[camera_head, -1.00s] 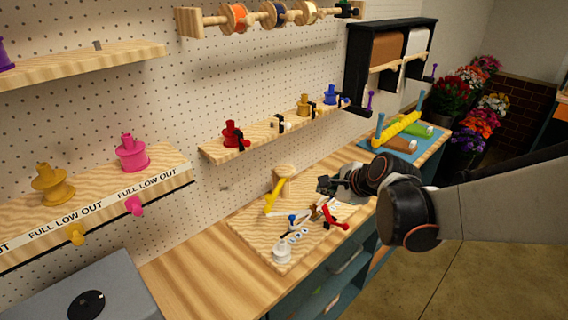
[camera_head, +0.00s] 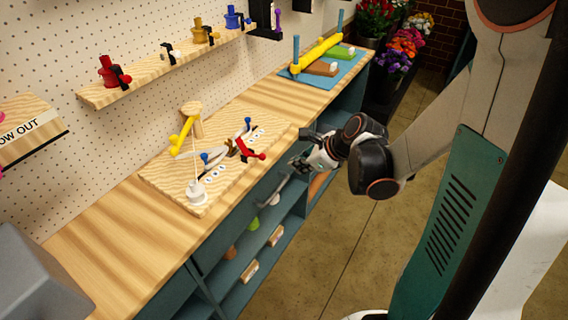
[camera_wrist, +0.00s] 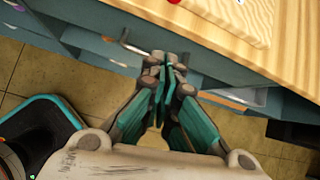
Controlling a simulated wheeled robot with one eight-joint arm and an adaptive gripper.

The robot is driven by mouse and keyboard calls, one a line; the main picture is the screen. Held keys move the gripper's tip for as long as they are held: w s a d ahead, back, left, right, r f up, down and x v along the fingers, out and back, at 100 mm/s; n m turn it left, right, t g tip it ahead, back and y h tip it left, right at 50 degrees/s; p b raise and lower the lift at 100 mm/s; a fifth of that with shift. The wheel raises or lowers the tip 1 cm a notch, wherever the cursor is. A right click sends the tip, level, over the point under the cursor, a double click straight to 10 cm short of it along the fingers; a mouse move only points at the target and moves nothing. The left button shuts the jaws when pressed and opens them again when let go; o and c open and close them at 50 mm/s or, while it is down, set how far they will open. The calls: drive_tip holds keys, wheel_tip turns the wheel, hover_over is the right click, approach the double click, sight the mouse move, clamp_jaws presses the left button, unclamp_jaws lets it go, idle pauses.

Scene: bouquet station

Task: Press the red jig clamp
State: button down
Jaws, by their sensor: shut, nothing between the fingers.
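The red jig clamp (camera_head: 250,151) stands on the wooden jig board (camera_head: 165,180) near its front right edge, its red arm slanting down to the right. A blue-tipped lever stands on the board behind it and another to its left. My gripper (camera_head: 299,163) is in front of the bench edge, to the right of the clamp and apart from it. In the wrist view my gripper (camera_wrist: 166,64) has its fingers together and empty, over the bench front. A small red piece shows at that view's top edge; I cannot tell if it is the clamp.
A yellow bar (camera_head: 183,136) on a wooden post and a white pot (camera_head: 196,192) are also on the board. A metal handle (camera_wrist: 125,41) sticks out from the bench front near my fingers. Open floor lies right.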

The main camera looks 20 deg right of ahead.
drive_tip(key=b+x, duration=0.3)
drive_tip(key=x, duration=0.7)
drive_tip(key=r, duration=0.1)
drive_tip(key=a+r, duration=0.1)
drive_tip(key=w+r, duration=0.1)
drive_tip(key=shift+a+r, duration=0.3)
drive_tip(key=shift+a, duration=0.1)
drive_tip(key=shift+r, duration=0.1)
drive_tip(key=shift+r+g, duration=0.25)
drive_tip(key=shift+g, duration=0.05)
